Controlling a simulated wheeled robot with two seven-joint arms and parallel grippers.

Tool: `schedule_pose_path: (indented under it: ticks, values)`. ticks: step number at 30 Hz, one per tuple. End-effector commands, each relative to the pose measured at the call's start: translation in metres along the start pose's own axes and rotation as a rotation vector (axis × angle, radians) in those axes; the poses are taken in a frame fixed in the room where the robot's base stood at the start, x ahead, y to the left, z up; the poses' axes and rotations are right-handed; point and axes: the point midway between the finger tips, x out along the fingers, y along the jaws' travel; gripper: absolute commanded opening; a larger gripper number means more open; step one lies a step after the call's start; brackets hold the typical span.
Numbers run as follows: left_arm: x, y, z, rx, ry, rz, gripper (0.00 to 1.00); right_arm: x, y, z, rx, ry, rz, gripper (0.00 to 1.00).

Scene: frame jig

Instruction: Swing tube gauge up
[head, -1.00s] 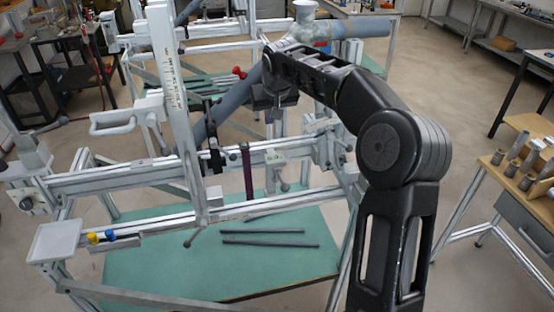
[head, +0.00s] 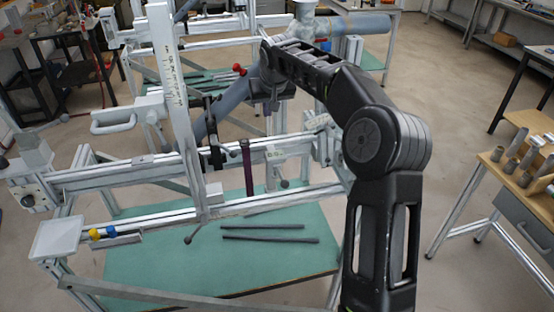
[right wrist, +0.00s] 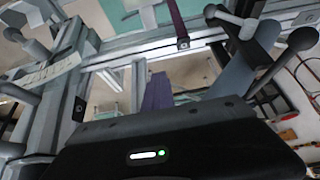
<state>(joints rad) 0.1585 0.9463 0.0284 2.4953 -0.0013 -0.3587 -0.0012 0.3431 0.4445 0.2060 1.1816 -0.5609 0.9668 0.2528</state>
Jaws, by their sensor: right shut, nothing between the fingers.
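A white upright bar with a printed scale (head: 170,85) stands at the left of the metal frame jig; I cannot tell for sure whether it is the tube gauge. A blue-grey tube (head: 229,101) runs diagonally behind it. My right gripper (head: 270,104) is shut and empty, above the rear part of the jig near the tube, and partly hidden by my wrist. In the right wrist view, my dark gripper body fills the bottom, with a scale plate (right wrist: 45,74) at left and ball-ended levers (right wrist: 300,39) at right. My left gripper is not in view.
Jig rails (head: 120,176) cross the middle above a green-topped table (head: 180,265) with dark rods (head: 270,239). A purple strap (head: 247,165) hangs from a rail. A wooden bench (head: 520,165) with cylindrical parts stands at right. Floor between is clear.

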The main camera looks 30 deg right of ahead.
Motion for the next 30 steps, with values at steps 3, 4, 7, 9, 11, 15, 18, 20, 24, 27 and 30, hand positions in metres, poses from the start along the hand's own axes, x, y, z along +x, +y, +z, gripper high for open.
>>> schedule_pose_path:
  ticks: [3,4,7,9,11,15,18,20,24,27,30]
  values:
    - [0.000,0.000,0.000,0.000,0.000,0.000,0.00,0.000,0.000,0.000,0.000,0.000,0.000,0.00]
    - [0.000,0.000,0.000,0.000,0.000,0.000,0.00,0.000,0.000,0.000,0.000,0.000,0.000,0.00]
    - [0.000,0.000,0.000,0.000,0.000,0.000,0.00,0.001,0.000,-0.001,0.000,0.000,0.000,0.00]
    - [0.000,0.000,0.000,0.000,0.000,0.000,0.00,0.003,0.000,-0.003,0.000,0.001,0.000,0.00]
    - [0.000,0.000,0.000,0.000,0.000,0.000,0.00,0.006,0.000,-0.005,0.000,-0.001,0.000,0.00]
    - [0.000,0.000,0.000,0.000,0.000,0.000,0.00,0.012,0.000,-0.012,0.001,-0.001,-0.001,0.00]
    - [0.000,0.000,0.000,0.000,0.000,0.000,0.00,0.015,0.000,-0.015,0.001,0.000,-0.001,0.00]
    - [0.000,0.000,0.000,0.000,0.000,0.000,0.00,0.016,0.000,-0.017,0.000,0.000,-0.001,0.00]
    - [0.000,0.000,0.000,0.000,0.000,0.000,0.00,0.016,0.000,-0.017,0.000,0.000,0.000,0.00]
    - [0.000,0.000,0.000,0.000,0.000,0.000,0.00,0.016,0.000,-0.017,0.000,0.000,0.000,0.00]
    - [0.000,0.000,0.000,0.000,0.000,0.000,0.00,0.016,0.000,-0.017,0.000,0.000,0.000,0.05]
